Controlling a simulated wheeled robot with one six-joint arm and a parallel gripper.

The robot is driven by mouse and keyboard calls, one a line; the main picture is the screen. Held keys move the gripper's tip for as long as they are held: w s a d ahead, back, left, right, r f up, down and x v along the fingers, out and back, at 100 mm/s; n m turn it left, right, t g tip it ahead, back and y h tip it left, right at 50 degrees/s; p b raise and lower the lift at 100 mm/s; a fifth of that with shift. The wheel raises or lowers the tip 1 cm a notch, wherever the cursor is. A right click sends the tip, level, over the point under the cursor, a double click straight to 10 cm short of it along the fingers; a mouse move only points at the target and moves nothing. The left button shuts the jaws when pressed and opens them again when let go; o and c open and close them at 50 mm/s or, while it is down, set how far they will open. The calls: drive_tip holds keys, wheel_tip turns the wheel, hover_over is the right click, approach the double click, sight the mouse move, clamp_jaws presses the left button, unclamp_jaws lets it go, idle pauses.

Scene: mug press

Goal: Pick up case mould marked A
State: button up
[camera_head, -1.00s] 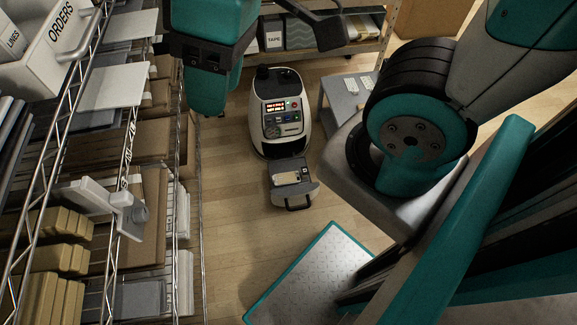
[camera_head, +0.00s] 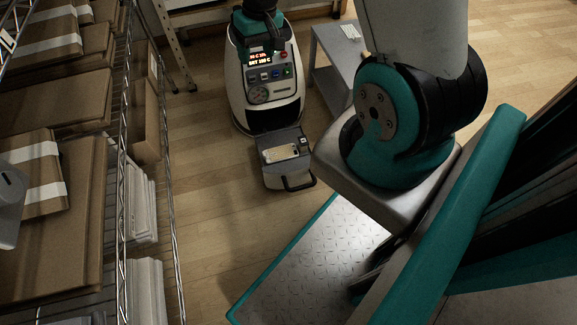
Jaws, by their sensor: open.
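No letter A can be read on anything in view, so I cannot tell which piece is the case mould marked A. A pale, flat, rounded piece (camera_head: 281,153) lies on the grey pull-out tray (camera_head: 272,176) at the front of the white press (camera_head: 240,92). A small dark block with a pale mark (camera_head: 304,146) sits at its right. My gripper (camera_head: 268,44), dark below a teal wrist, is at the top of the picture, over the upper part of the press. It is open and apart from the pale piece. Its fingertips are hard to make out.
A wire rack (camera_head: 124,170) with cardboard boxes (camera_head: 55,235) and white packs fills the left. A metal-topped platform (camera_head: 310,270) is at the front. Wooden floor (camera_head: 205,205) is clear between rack and press.

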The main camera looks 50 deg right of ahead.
drive_tip(key=s+d+f+m+b, duration=0.1)
drive_tip(key=d+f+b, duration=0.25)
drive_tip(key=f, duration=0.45)
drive_tip(key=s+d+f+m+b, duration=0.15)
drive_tip(key=d+f, duration=0.25)
drive_tip(key=f, duration=0.5)
drive_tip(key=m+g+h+b, duration=0.1)
drive_tip(key=b, duration=0.5)
approach(303, 140)
drive_tip(key=f+b, duration=0.1)
drive_tip(key=b, duration=0.1)
drive_tip(key=f+b, duration=0.3)
drive_tip(key=b, duration=0.1)
drive_tip(key=shift+s+a+f, duration=0.1)
drive_tip(key=shift+s+f, duration=0.2)
drive_tip(key=f+b, duration=0.1)
drive_tip(key=f, duration=0.1)
drive_tip(key=f+b, duration=0.4)
drive_tip(key=shift+w+a, duration=0.1)
drive_tip(key=shift+w, duration=0.2)
drive_tip(key=shift+r, duration=0.1)
drive_tip(key=shift+c, duration=0.4)
clamp_jaws()
